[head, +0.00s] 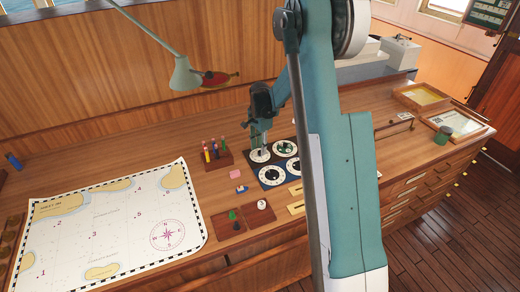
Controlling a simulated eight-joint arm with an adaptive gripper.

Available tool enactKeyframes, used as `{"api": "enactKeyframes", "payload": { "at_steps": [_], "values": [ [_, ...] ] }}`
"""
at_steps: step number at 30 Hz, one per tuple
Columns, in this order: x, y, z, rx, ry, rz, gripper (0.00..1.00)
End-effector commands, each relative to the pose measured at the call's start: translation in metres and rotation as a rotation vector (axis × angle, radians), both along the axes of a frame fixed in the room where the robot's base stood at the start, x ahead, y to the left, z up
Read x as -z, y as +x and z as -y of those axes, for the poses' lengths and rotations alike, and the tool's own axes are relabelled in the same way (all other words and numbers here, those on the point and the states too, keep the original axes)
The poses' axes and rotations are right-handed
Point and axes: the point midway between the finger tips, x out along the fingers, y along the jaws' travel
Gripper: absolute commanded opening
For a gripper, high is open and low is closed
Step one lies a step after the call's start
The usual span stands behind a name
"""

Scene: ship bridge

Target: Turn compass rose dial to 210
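A dark blue panel (281,164) on the wooden desk carries several round dials with white rings. They are the upper-left dial (256,157), upper-right dial (285,148), lower-left dial (270,174) and lower-right dial (294,167). Their markings are too small to read, so I cannot tell which is the compass rose dial or where it points. My gripper (262,152) points down at the upper-left dial and partly covers it. I cannot tell whether it touches the dial or whether its fingers are open.
A sea chart (110,215) with a printed pink compass rose covers the left desk. A rack of coloured pens (215,153) stands left of the panel. A wooden tray (243,218) with small pieces lies in front. A lamp (185,74) hangs behind; a green jar (444,133) stands right.

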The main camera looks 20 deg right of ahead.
Motion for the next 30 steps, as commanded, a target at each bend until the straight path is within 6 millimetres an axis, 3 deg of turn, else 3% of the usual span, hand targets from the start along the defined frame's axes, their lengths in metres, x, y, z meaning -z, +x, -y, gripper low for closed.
{"api": "enactKeyframes", "payload": {
  "at_steps": [6,15,22,30],
  "values": [
    [0.0111,-0.0003,-0.0001,0.000,0.000,0.000,0.29],
    [0.0123,-0.0003,0.0000,0.000,0.000,0.000,0.29],
    [0.0121,-0.0003,-0.0001,0.000,0.000,0.000,0.02],
    [0.0123,-0.0002,-0.0001,-0.008,0.000,0.000,0.02]
  ]
}}
